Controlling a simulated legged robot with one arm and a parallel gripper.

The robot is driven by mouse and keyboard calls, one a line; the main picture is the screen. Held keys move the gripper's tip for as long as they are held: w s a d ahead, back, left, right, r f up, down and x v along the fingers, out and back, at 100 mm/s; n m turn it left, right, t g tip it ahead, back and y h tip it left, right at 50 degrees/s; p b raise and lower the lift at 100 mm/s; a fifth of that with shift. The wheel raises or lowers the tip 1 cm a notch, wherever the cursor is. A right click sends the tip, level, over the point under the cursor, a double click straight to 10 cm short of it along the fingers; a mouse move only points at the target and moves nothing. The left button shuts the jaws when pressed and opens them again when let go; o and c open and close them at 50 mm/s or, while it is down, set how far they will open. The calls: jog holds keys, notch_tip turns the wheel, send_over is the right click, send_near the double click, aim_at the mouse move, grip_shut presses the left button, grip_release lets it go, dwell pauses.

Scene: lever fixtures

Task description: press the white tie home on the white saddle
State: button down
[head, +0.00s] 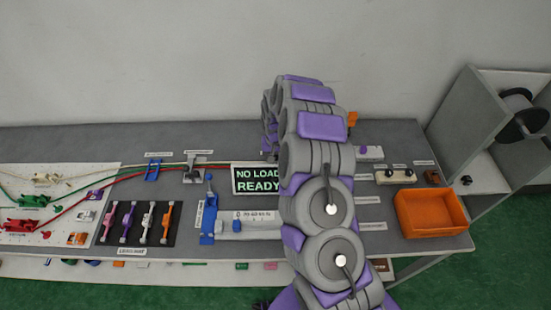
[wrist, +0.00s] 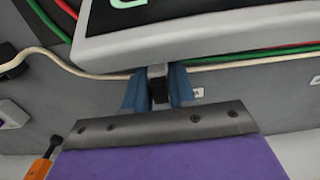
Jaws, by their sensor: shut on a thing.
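My gripper (wrist: 159,86) shows in the wrist view as two blue-grey fingers beyond a dark bar and purple housing. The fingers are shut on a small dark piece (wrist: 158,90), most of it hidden. In the head view my own arm hides the gripper. A pale cable (wrist: 48,58) runs behind the fingers in the wrist view. A whitish fixture (head: 47,180) sits on the white board at the left in the head view; I cannot tell whether it is the white saddle. I cannot make out the white tie.
The NO LOAD READY sign (head: 257,179) stands close to my arm; its edge (wrist: 190,35) is just beyond the fingers. A dark mat (head: 128,237) holds several coloured levers. A blue lever fixture (head: 208,220) stands nearby. An orange bin (head: 430,212) is at the right.

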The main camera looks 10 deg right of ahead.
jog(key=shift+f, duration=0.6)
jog(key=shift+c, duration=1.9)
grip_release()
jog(key=shift+r, duration=0.1)
jog(key=shift+r+p, duration=1.2)
jog(key=shift+r, duration=2.2)
